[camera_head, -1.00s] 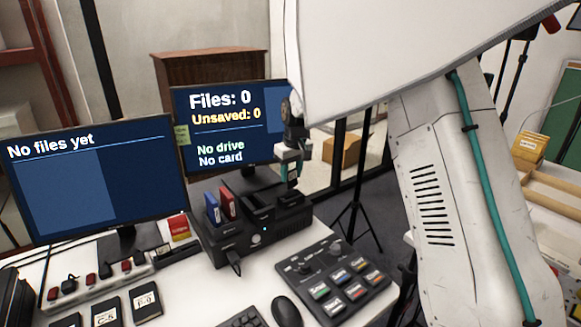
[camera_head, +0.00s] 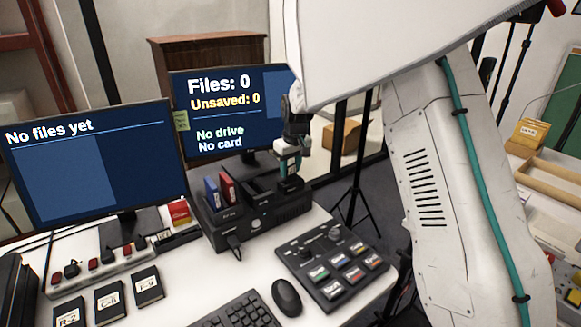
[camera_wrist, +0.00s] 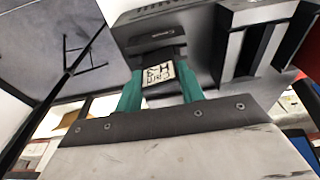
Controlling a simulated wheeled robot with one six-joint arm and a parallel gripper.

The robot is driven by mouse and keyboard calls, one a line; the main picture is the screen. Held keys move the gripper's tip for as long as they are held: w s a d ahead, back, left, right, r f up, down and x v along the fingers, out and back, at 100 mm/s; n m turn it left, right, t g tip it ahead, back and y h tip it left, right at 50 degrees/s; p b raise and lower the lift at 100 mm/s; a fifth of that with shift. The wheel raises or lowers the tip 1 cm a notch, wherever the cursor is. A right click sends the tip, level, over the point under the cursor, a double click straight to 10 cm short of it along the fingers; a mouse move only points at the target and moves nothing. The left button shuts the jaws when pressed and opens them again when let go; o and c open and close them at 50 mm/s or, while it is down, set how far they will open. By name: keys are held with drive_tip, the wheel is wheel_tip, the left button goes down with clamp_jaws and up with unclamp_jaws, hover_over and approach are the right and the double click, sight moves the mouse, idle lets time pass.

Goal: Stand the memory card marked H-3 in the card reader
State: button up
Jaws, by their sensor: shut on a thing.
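My gripper (camera_head: 289,170) is shut on a small card with a white label. In the wrist view the memory card (camera_wrist: 158,74) sits between my gripper's teal fingers (camera_wrist: 160,90); its label looks like H-3, seen turned. In the head view my gripper is low over the right end of the black dock (camera_head: 262,222), which seems to hold the card reader. In the wrist view a dark block with a narrow slot (camera_wrist: 152,38) lies just beyond the card. I cannot tell whether the card touches it.
A blue drive (camera_head: 212,193) and a red drive (camera_head: 228,188) stand in the dock's left part. One monitor (camera_head: 225,115) reads "No drive, No card". A button panel (camera_head: 333,265), a mouse (camera_head: 286,296) and labelled black cases (camera_head: 109,300) lie in front.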

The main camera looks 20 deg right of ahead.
drive_tip(key=shift+f, duration=0.1)
drive_tip(key=o, duration=1.1)
wheel_tip(320, 180, up, 8)
drive_tip(key=s, duration=0.1)
drive_tip(key=shift+d+f, duration=0.15)
drive_tip(key=shift+d, duration=0.05)
drive_tip(key=shift+s, duration=0.1)
